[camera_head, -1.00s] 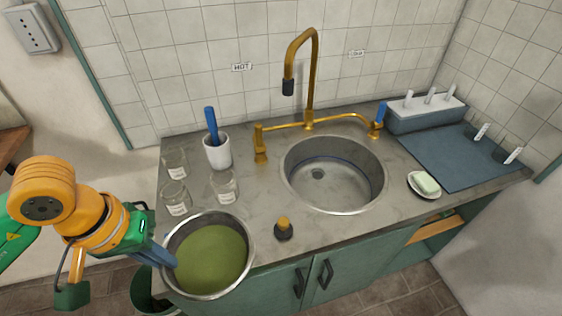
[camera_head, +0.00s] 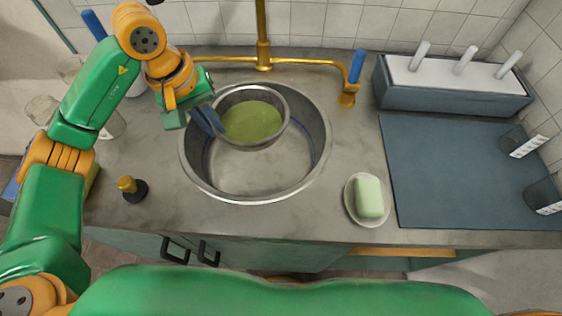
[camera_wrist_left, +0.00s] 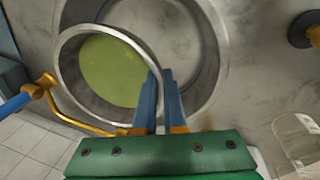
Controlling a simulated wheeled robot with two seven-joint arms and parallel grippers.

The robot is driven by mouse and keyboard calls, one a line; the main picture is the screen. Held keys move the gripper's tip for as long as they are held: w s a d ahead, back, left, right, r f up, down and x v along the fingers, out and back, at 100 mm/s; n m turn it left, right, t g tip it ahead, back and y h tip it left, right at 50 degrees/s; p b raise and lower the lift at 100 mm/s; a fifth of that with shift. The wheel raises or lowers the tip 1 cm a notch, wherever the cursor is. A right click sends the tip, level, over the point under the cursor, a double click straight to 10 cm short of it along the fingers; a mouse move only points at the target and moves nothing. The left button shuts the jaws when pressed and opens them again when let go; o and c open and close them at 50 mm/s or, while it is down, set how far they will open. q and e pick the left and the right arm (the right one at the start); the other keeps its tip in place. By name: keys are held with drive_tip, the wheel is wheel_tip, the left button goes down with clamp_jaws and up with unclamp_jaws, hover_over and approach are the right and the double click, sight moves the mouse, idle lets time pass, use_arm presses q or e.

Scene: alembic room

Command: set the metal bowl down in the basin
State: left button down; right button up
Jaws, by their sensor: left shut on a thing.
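The metal bowl (camera_head: 276,98) holds a green liquid and is over the back part of the round metal basin (camera_head: 316,166) in the counter. My left gripper (camera_head: 207,120) is shut on the bowl's left rim. In the left wrist view the blue fingers (camera_wrist_left: 160,95) pinch the rim of the bowl (camera_wrist_left: 70,65), with the basin (camera_wrist_left: 212,45) behind it. The bowl looks roughly level. I cannot tell whether its underside touches the basin floor, which shows bare in front of it. My right gripper is not in view.
The brass tap (camera_head: 262,40) stands behind the basin. A soap dish (camera_head: 351,200) with green soap (camera_head: 369,197) and a blue mat (camera_head: 440,170) lie to the right. A brass-topped stopper (camera_head: 132,189) and glass jars (camera_head: 112,123) stand to the left.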

use_arm(q)
drive_tip(key=w+f+b, duration=0.1)
drive_tip(key=f, duration=0.4)
drive_tip(key=w+f+n+b, duration=0.1)
drive_tip(key=f, duration=0.5)
drive_tip(key=f+n+b, duration=0.1)
drive_tip(key=f, duration=0.5)
drive_tip(key=shift+w+d+f, duration=0.1)
drive_tip(key=shift+w+d, duration=0.1)
drive_tip(key=shift+w, duration=0.2)
drive_tip(key=shift+f, duration=0.3)
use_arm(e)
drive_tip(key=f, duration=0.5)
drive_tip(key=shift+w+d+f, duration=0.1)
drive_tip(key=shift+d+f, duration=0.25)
use_arm(q)
drive_tip(key=shift+f+b, duration=0.1)
drive_tip(key=shift+b, duration=0.25)
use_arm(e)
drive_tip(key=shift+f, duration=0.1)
use_arm(q)
drive_tip(key=shift+f, duration=0.1)
drive_tip(key=c, duration=1)
unclamp_jaws()
drive_tip(key=shift+r, duration=0.2)
